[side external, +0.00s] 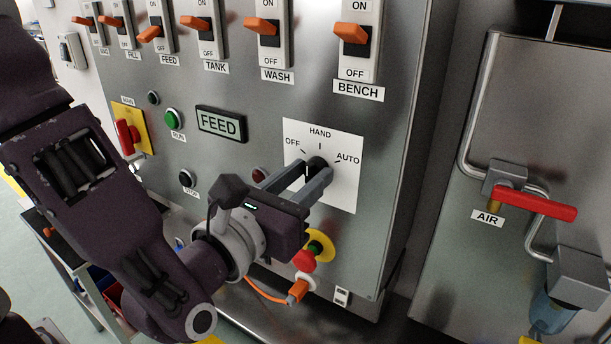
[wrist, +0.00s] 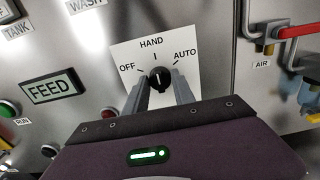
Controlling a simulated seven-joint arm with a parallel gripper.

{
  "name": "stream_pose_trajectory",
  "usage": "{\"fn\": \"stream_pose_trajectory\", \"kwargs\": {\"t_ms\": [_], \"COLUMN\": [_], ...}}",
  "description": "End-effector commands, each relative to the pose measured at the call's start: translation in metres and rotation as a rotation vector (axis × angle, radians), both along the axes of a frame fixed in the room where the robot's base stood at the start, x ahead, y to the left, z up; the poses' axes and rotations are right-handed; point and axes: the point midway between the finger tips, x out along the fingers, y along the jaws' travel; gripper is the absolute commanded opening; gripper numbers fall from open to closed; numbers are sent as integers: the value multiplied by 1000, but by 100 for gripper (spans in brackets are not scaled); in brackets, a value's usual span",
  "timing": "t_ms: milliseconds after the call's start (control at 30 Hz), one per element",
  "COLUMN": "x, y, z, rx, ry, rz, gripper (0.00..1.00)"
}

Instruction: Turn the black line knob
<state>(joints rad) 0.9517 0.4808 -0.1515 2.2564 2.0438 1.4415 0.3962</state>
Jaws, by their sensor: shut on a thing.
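The black line knob (side external: 317,162) sits on a white plate (side external: 347,188) marked OFF, HAND and AUTO, on the steel panel. It also shows in the wrist view (wrist: 160,76), below the HAND mark. My gripper (side external: 314,176) reaches it from the front and lower left, with one finger on each side. In the wrist view the fingers (wrist: 160,88) flank the knob, shut on it. A small pale line shows on the knob, close to upright in the wrist view. The fingers hide part of the knob in the side view.
A FEED display (side external: 221,123) and a green RUN button (side external: 173,119) are left of the plate. A red button on a yellow base (side external: 304,261) lies below my gripper. Orange switches line the top. A red AIR handle (side external: 536,203) is at the right.

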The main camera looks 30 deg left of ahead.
Motion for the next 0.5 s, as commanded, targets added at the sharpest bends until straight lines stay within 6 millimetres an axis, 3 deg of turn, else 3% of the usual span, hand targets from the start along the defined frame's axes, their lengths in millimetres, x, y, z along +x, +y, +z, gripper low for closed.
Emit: {"fn": "stream_pose_trajectory", "kwargs": {"t_ms": [233, 267, 300, 367, 500], "x": [0, 0, 0, 0, 0], "y": [0, 0, 0, 0, 0], "z": [0, 0, 0, 0, 0], "rx": [-1, -1, -1, -1, -1], "ry": [-1, -1, -1, -1, 0], "rz": [-1, -1, 0, 0, 0], "gripper": [0, 37, 44, 52, 52]}}
